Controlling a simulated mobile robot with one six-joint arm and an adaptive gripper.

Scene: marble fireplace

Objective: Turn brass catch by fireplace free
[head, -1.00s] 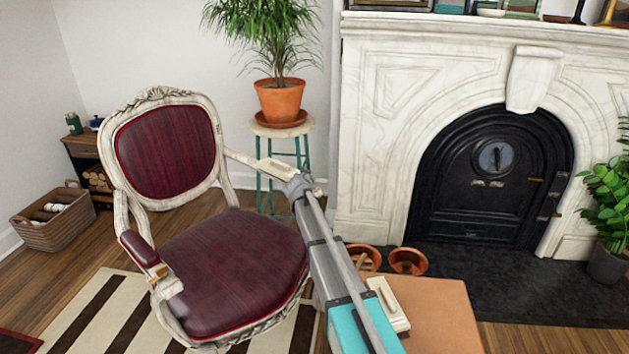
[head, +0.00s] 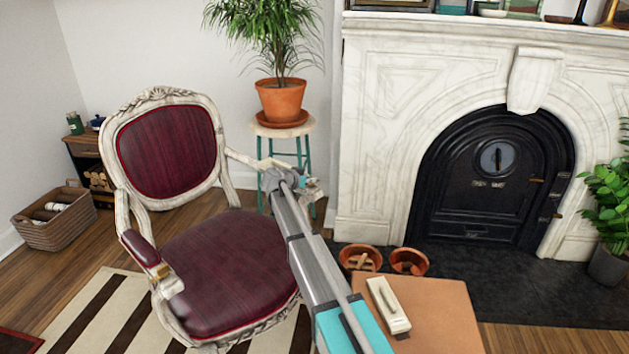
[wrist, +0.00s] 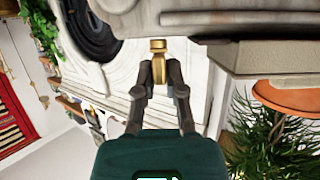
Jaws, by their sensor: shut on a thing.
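The brass catch (wrist: 158,62) stands in the wrist view as a small gold piece with a squarish head and a narrower body. My gripper (wrist: 159,76) is shut on it, with one dark finger on each side of the body. The catch's head lies close against a pale grey carved edge (wrist: 230,25), which looks like part of the chair. In the head view my teal gripper body (head: 311,189) is beside the front end of the chair's right armrest. The fingertips and the held catch cannot be made out there.
The carved armchair (head: 225,265) with dark red upholstery stands left of my arm. A potted plant on a stool (head: 282,125) is behind my gripper. The marble fireplace (head: 385,140) with its black door is to the right. A tan box (head: 440,310) bears a cream handled block (head: 388,305).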

